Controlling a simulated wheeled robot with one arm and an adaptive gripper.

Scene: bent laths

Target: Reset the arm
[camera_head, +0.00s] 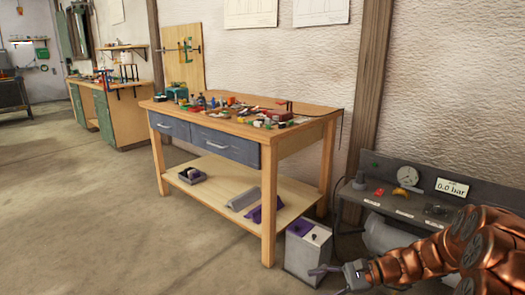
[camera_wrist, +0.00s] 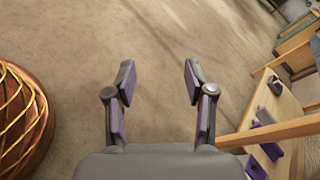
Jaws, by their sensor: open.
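My gripper (camera_wrist: 157,85) is open and empty in the wrist view. Its two dark fingers with purple pads stand well apart, with bare floor behind them. In the head view my gripper (camera_head: 340,272) is small at the lower right, at the end of my copper-coloured arm, in front of the grey box with a purple patch on top. From these views I cannot tell how far the gripper is from that box.
A wooden workbench (camera_head: 225,118) with cluttered tools and blue drawers stands mid-view. Its lower shelf (camera_head: 218,180) holds grey and purple pieces. The grey box (camera_head: 303,250) stands by its right leg. A grey panel with a gauge (camera_head: 407,176) is at right. Floor (camera_head: 90,220) at left is clear.

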